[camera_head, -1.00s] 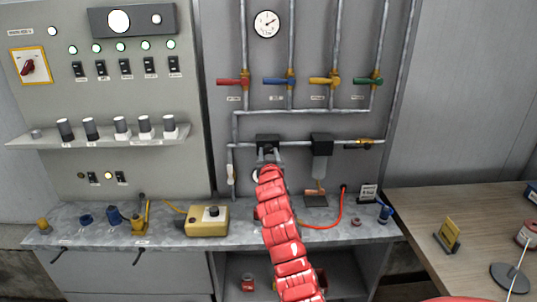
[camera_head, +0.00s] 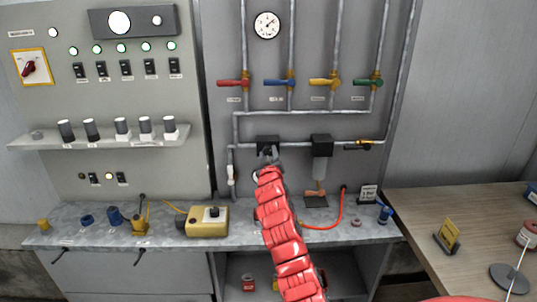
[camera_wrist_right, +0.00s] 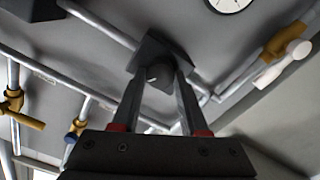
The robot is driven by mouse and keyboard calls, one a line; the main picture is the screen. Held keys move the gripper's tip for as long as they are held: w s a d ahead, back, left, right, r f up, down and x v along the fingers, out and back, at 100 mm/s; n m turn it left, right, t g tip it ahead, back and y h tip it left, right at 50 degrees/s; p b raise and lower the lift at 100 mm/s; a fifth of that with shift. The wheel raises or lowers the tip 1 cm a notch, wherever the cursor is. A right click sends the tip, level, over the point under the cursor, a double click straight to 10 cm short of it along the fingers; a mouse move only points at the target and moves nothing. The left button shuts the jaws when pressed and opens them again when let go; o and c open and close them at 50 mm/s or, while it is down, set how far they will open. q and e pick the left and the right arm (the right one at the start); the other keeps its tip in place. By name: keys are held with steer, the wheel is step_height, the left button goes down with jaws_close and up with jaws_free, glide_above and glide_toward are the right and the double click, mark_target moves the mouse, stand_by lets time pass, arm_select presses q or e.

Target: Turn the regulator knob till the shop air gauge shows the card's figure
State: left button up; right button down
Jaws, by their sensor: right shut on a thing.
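My right gripper (camera_head: 268,154) is shut on the regulator knob (camera_wrist_right: 160,76) under the black regulator block (camera_head: 268,140). In the right wrist view its two fingers lie on either side of the dark knob. A white gauge (camera_head: 255,176) below the regulator is mostly hidden behind my arm; part of a dial (camera_wrist_right: 230,2) shows at the top of the wrist view. My left gripper is not in view.
A round gauge (camera_head: 267,25) hangs above the coloured valve handles. A filter bowl (camera_head: 320,160) hangs right of the regulator. A red hose (camera_head: 340,215) and yellow box (camera_head: 207,221) are on the bench (camera_head: 75,238). A wooden table (camera_head: 415,215) stands at right.

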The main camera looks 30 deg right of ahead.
steer(key=shift+r, duration=0.1)
stand_by(0.3)
steer(key=shift+c, duration=2.1)
jaws_free()
steer(key=shift+s+a, duration=0.2)
steer(key=shift+s, duration=0.15)
steer(key=b+v, duration=0.4)
steer(key=v, duration=1.2)
steer(key=shift+s, duration=0.35)
steer(key=shift+a, duration=0.1)
